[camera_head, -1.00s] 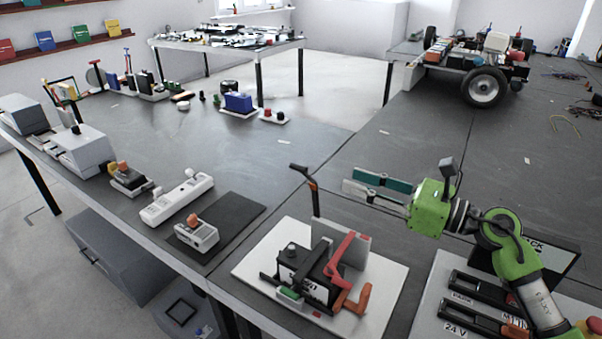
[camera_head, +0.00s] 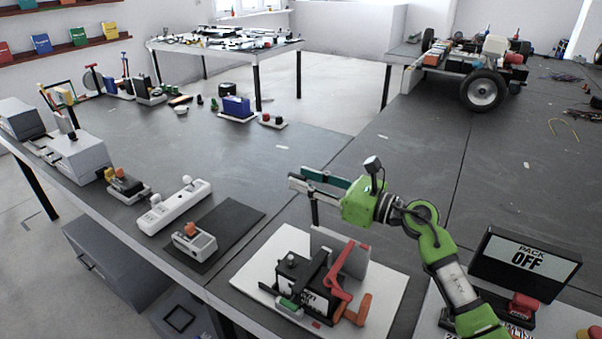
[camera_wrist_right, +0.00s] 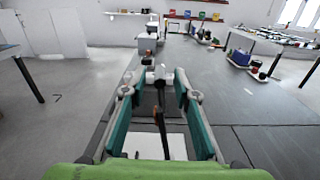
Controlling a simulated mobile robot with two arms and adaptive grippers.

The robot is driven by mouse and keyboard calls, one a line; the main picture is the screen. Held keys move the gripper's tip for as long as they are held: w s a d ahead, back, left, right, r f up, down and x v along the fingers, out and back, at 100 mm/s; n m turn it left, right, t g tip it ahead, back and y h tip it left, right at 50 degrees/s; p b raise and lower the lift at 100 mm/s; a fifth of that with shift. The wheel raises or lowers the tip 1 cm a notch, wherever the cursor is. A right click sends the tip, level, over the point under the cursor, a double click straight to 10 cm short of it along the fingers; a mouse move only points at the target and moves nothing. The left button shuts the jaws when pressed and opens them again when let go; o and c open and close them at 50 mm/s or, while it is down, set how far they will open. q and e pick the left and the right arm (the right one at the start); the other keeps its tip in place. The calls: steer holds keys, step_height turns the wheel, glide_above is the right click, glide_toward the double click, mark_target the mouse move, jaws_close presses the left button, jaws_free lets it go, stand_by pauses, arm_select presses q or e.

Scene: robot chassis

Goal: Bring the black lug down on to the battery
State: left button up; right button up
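The battery (camera_head: 316,299), a black box with a white label, sits on a white board (camera_head: 379,309) at the front middle. A red lever (camera_head: 340,275) and an orange handle (camera_head: 356,311) are beside it. A thin black upright piece (camera_head: 315,214), which I take to be the black lug's lead, rises behind the battery; its top is hidden by my right gripper (camera_head: 305,181). In the right wrist view a dark piece (camera_wrist_right: 160,122) shows between the teal pads of the right gripper (camera_wrist_right: 157,88), with gaps on both sides. The right gripper is open. My left gripper is out of view.
A grey plate (camera_head: 345,252) stands upright behind the battery. A PACK OFF sign (camera_head: 524,262) is at the right. A white device (camera_head: 194,241) on a dark mat is left of the board. A wheeled chassis (camera_head: 480,70) stands at the back right.

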steer(key=shift+x, duration=0.8)
steer(key=shift+d, duration=0.1)
jaws_close()
